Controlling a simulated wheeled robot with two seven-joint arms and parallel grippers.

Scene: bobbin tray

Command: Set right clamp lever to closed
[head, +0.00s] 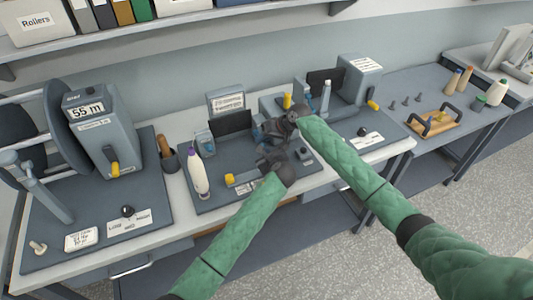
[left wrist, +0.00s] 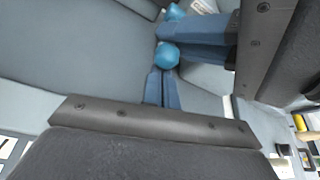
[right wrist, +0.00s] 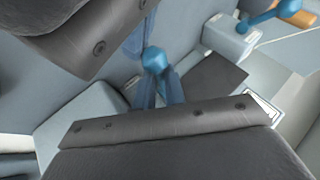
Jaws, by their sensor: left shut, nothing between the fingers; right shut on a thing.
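The middle bobbin station (head: 215,195) is a blue-grey tray. My right gripper (head: 268,133) is over its right half. In the right wrist view a blue-knobbed lever (right wrist: 155,62) stands between its dark fingers, and the gripper is shut on it. In the head view the gripper hides this lever, so its angle cannot be told. My left gripper (head: 268,163) is lower and nearer the front of the tray, shut and empty. The left wrist view shows blue-knobbed levers (left wrist: 167,55) close by its fingers. Which one is the right clamp lever is unclear there.
A white bottle with a purple cap (head: 198,172) stands left of the grippers. A winder marked 55 m (head: 90,125) stands at left; another station (head: 362,80) is behind right. A shelf (head: 180,25) runs above.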

